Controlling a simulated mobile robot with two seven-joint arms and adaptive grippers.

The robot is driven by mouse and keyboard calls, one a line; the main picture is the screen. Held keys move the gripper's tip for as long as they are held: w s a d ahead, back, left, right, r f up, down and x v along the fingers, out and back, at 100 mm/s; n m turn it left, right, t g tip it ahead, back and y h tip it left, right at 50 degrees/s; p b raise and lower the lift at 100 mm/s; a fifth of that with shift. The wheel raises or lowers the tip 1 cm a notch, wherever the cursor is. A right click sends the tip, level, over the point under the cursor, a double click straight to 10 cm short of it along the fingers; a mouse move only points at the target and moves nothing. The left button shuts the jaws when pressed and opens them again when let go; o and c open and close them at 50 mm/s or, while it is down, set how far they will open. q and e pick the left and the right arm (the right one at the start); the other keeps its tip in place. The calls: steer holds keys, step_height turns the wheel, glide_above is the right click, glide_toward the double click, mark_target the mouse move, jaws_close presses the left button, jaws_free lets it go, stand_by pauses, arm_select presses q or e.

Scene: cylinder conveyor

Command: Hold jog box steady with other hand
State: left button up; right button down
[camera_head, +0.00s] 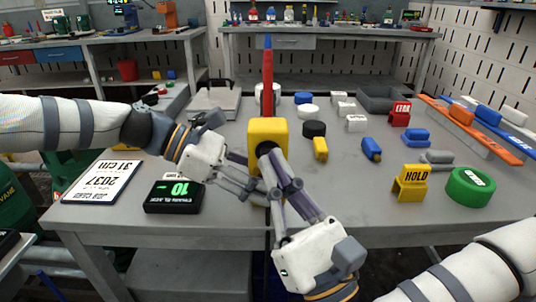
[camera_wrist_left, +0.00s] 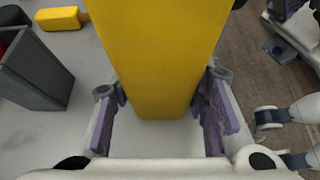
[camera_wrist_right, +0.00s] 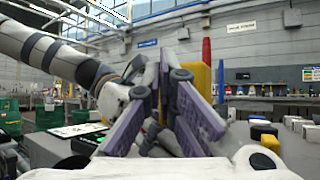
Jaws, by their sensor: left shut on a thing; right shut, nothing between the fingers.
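The yellow jog box (camera_head: 267,130) stands upright near the table's front edge. It fills the space between the fingers in the left wrist view (camera_wrist_left: 160,60) and shows behind the fingers in the right wrist view (camera_wrist_right: 204,82). My left gripper (camera_head: 245,178) reaches in from the left and is shut on the jog box. My right gripper (camera_head: 268,158) is at the near side of the box, its fingers shut with nothing between them. Its fingers hide part of the box's front; I cannot tell whether they touch it.
A red post with a blue tip (camera_head: 267,75) rises behind the box. A black display (camera_head: 174,195) and a white sign (camera_head: 103,182) lie at left. A yellow HOLD block (camera_head: 410,184) and a green round button (camera_head: 470,188) are at right. The front right table is mostly clear.

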steer(key=shift+w, duration=0.1)
stand_by(0.7)
steer(key=shift+w, duration=0.35)
steer(key=shift+w, duration=0.4)
stand_by(2.5)
steer(key=shift+s, duration=0.1)
stand_by(1.3)
steer(key=shift+s, duration=0.75)
steer(key=shift+s, duration=2.5)
